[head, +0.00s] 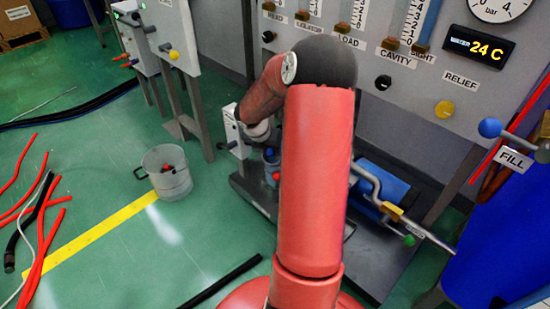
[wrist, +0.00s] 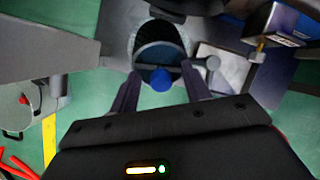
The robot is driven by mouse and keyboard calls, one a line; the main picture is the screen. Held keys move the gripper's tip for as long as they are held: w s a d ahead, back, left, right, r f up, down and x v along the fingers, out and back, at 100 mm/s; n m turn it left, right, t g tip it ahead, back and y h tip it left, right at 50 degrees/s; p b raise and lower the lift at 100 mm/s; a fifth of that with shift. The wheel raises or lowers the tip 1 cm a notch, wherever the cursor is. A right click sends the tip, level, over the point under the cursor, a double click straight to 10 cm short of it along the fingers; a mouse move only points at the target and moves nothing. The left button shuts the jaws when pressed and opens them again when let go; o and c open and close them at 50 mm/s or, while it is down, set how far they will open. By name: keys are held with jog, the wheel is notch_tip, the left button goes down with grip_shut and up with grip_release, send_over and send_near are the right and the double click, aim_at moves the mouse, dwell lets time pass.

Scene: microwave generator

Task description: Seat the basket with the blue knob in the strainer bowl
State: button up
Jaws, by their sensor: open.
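The blue knob (wrist: 161,79) shows in the wrist view, between and just beyond the fingertips of my gripper (wrist: 161,70). It sits over a dark round vessel (wrist: 150,42) with a ribbed or mesh-like inner wall. I cannot tell which part of this is the basket and which is the strainer bowl, or how deep the basket sits. My gripper is open, with one finger on each side of the knob; contact cannot be made out. In the head view the blue knob (head: 269,152) shows just left of my arm, which hides my gripper and much of the vessel.
A blue cylinder (head: 383,185) and bent pipe (head: 368,176) stand right of my arm.

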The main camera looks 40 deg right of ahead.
grip_shut()
dwell(0.4)
